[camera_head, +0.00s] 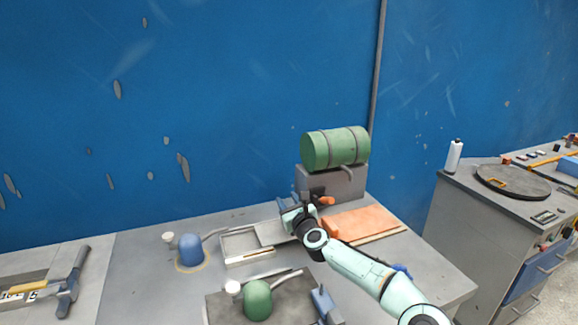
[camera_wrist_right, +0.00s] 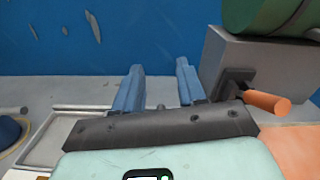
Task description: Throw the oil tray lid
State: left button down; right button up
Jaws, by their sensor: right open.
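A shallow, light-rimmed tray (camera_head: 247,262) lies on the grey bench, left of my right gripper. A flat grey plate (camera_head: 271,234), which looks like the lid, lies at the tray's right side, close to my gripper; I cannot tell whether it rests on the rim. The tray also shows in the right wrist view (camera_wrist_right: 48,158). My right gripper (camera_head: 292,209) is open, with its two blue fingers (camera_wrist_right: 160,76) apart and nothing visible between them. The gripper body hides part of the bench below it. My left gripper is out of view.
A green drum (camera_head: 335,147) sits on a grey block (camera_head: 345,183) with an orange-handled tap (camera_wrist_right: 266,102), close right of my gripper. An orange board (camera_head: 362,222) lies right. Blue (camera_head: 191,250) and green (camera_head: 257,300) oil cans stand left and in front. A blue wall closes the back.

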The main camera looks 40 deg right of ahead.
pick_arm(q)
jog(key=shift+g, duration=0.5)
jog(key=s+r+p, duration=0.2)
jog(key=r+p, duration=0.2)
jog(key=p, duration=0.1)
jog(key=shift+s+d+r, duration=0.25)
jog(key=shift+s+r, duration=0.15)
pick_arm(e)
notch_tip(320, 180, up, 13)
